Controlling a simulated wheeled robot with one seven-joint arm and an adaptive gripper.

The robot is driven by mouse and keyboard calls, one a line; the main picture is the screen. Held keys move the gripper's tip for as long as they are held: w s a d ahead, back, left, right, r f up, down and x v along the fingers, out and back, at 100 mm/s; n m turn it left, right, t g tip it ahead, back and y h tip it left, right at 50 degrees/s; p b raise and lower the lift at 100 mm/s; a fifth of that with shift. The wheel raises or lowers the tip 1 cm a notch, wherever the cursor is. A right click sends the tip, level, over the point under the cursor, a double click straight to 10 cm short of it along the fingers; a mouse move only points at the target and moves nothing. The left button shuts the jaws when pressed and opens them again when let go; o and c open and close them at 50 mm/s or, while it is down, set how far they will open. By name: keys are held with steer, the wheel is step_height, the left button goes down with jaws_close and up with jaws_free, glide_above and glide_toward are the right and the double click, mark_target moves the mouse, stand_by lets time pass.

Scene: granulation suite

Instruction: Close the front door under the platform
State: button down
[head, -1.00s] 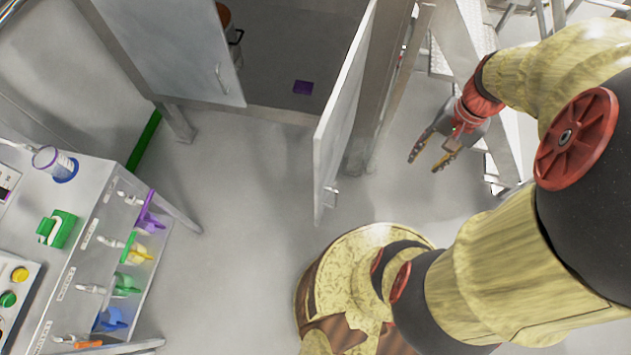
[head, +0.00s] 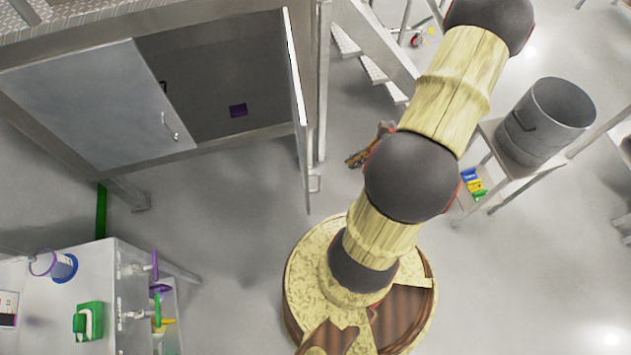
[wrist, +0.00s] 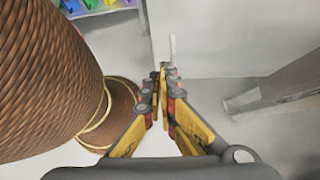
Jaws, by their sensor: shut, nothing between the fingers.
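The front door (head: 298,110) under the platform stands open. It juts out from the cabinet's right side and shows almost edge-on, with its handle (head: 314,184) near the free lower end. The left door (head: 95,105) looks closed, with a handle on its right side. My gripper (head: 352,162) is to the right of the open door, apart from it and partly hidden by my arm. In the wrist view my gripper (wrist: 165,72) is shut and empty. A pale upright handle (wrist: 172,48) appears just beyond its fingertips, against a pale panel; contact cannot be told.
The dark cabinet opening (head: 215,75) holds a small purple block (head: 238,110). A bench (head: 90,255) with scoops stands at lower left. Steps (head: 375,65) and a stand with a steel drum (head: 545,120) are to the right. The floor before the cabinet is clear.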

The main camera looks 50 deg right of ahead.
mark_target(320, 177)
steer(key=r+b+x, duration=0.1)
steer(key=x, duration=0.5)
steer(key=w+a+r+b+x, duration=0.1)
steer(key=b+x, duration=0.1)
steer(key=x, duration=0.4)
steer(key=shift+w+a+f, duration=0.25)
steer(key=shift+a, duration=0.25)
